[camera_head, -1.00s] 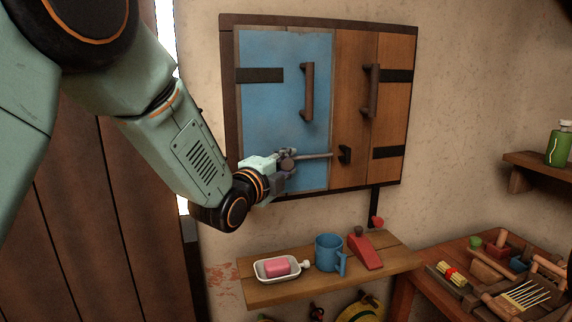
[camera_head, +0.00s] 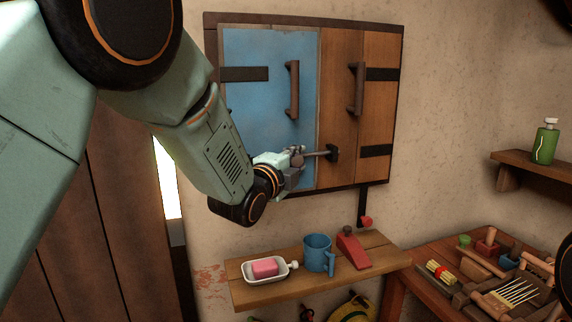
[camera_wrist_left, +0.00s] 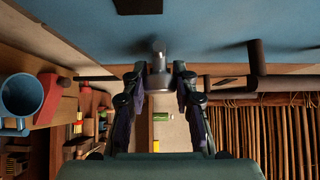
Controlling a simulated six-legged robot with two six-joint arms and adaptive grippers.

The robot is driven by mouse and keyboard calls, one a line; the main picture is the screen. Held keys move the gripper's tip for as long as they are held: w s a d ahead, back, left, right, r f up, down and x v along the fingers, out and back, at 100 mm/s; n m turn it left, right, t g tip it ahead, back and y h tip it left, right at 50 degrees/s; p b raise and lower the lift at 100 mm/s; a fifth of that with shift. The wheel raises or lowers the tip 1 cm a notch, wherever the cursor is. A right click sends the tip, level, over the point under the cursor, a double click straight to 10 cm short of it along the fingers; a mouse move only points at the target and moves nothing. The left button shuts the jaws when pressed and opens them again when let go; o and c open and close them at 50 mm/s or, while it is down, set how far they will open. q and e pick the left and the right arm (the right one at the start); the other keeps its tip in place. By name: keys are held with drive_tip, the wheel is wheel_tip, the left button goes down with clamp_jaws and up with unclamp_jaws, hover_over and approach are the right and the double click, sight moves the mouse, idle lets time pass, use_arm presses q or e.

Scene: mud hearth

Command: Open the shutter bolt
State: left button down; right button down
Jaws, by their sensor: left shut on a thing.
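The shutter has a blue leaf (camera_head: 262,120) and a brown wooden leaf (camera_head: 340,90) in a dark frame. The bolt (camera_head: 317,154) is a thin rod low on the blue leaf, running right across the seam to a dark keeper (camera_head: 333,153) on the brown leaf. My left gripper (camera_head: 297,157) is shut on the bolt's round knob. In the left wrist view the knob (camera_wrist_left: 158,62) shows between the two fingers (camera_wrist_left: 158,85). The rod's far tip is hidden at the keeper. My right gripper is not in view.
Brown handles (camera_head: 292,90) stick out above the bolt. Below, a wall shelf (camera_head: 300,287) holds a soap dish (camera_head: 271,276), a blue mug (camera_head: 317,252) and a red wedge-shaped thing (camera_head: 354,252). A cluttered table (camera_head: 425,255) stands at lower right.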

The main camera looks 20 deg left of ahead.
use_arm(q)
drive_tip(key=shift+d, duration=0.25)
drive_tip(key=shift+a, duration=0.2)
drive_tip(key=shift+d, duration=0.1)
